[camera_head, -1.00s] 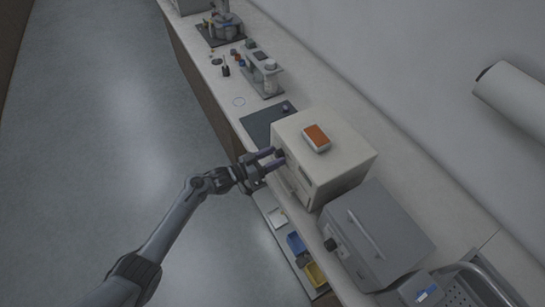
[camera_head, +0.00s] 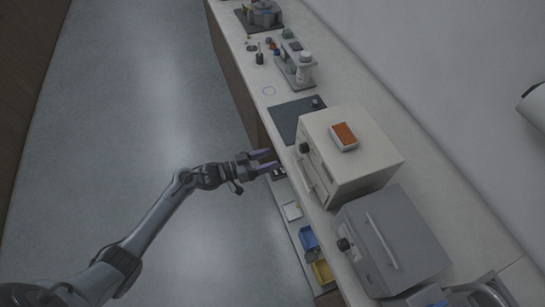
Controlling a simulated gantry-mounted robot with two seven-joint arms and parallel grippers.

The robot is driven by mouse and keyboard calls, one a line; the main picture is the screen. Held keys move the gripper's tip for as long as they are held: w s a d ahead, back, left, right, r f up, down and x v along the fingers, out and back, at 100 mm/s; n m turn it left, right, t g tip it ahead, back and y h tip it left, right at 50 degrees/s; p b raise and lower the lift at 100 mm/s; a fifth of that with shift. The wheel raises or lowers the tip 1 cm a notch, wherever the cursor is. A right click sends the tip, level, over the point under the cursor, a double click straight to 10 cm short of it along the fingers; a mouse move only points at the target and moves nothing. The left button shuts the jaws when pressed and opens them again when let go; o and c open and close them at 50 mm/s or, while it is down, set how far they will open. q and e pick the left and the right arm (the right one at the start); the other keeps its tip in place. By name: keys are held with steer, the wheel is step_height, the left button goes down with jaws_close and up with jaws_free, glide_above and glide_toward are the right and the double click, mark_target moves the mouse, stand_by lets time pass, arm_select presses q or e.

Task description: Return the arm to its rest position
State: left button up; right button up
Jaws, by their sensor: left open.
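My left gripper (camera_head: 266,161) is open and empty, over the floor at the front edge of the counter. Its fingertips point right, toward the front of the cream box-shaped machine (camera_head: 369,170), which has a dark knob and a handle on its front. The fingers appear a little apart from the machine. My left arm reaches in from the lower left over the grey floor. My right gripper is not in view.
An orange-topped box (camera_head: 344,136) lies on the cream machine. A grey lidded machine (camera_head: 392,240) stands beside it. A dark mat (camera_head: 292,119) and a small rack (camera_head: 298,65) lie farther along the counter. Blue (camera_head: 309,238) and yellow (camera_head: 322,271) bins sit below. The floor at left is clear.

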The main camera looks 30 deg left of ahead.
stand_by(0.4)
arm_select(q)
steer(key=s+d+f+n+g+y, duration=0.1)
steer(key=s+d+f+y, duration=0.1)
steer(key=s+d+f, duration=0.35)
steer(key=s+d+f+n+g+y, duration=0.1)
steer(key=s+d+f, duration=0.1)
steer(key=s+d, duration=0.6)
steer(key=s+a+r+n+g+y, duration=0.1)
steer(key=s+a+r+g+y, duration=0.35)
steer(key=s, duration=0.35)
steer(key=s+a+r+g+y, duration=0.3)
steer(key=s+a+g+y, duration=0.15)
steer(key=s, duration=0.35)
step_height(320, 180, up, 21)
steer(key=p, duration=2.1)
steer(key=shift+w+f+t+h, duration=0.2)
steer(key=shift+w+t+h, duration=0.1)
steer(key=shift+t, duration=0.1)
steer(key=shift+a, duration=0.1)
